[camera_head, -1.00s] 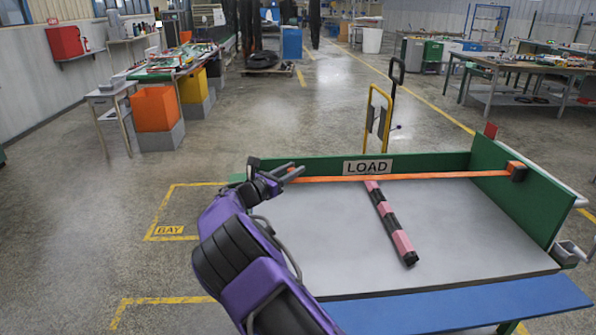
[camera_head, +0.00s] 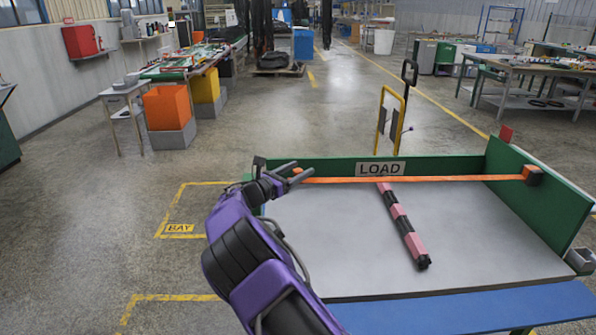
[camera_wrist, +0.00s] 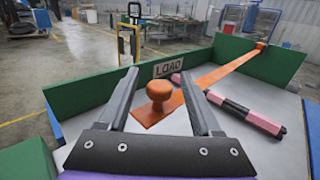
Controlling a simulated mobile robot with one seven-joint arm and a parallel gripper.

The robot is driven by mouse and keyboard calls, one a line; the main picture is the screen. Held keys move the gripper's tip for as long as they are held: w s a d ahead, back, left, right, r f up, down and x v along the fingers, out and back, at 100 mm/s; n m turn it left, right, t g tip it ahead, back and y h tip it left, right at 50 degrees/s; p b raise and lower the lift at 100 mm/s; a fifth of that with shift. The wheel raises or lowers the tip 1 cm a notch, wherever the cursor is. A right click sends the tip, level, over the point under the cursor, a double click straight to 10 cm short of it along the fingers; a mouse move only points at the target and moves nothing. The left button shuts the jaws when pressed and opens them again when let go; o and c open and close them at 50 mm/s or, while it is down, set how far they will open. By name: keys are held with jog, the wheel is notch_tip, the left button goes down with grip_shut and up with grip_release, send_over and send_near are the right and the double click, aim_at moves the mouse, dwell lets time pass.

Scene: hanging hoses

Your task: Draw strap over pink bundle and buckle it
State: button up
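The orange strap (camera_head: 440,179) runs in a straight line from a black and orange holder (camera_head: 533,175) on the right wall to my gripper (camera_head: 304,170) at the far left. It crosses over the far end of the pink and black bundle (camera_head: 404,227), which lies on the grey bed. In the wrist view, the strap ends in an orange plate with a round knob (camera_wrist: 159,92). The knob shows between the spread fingers of my gripper (camera_wrist: 160,72), with gaps on both sides; contact is not visible. A black fitting (camera_head: 259,163) at the wall's left end may be the buckle.
The cart bed (camera_head: 300,240) has green walls (camera_head: 440,166) at the back and right, with a LOAD sign (camera_head: 380,169), and a blue front edge (camera_head: 480,305). A yellow hand truck (camera_head: 390,118) stands behind. Open floor lies to the left.

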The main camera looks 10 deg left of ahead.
jog(key=v, duration=1.7)
jog(key=shift+s, duration=0.2)
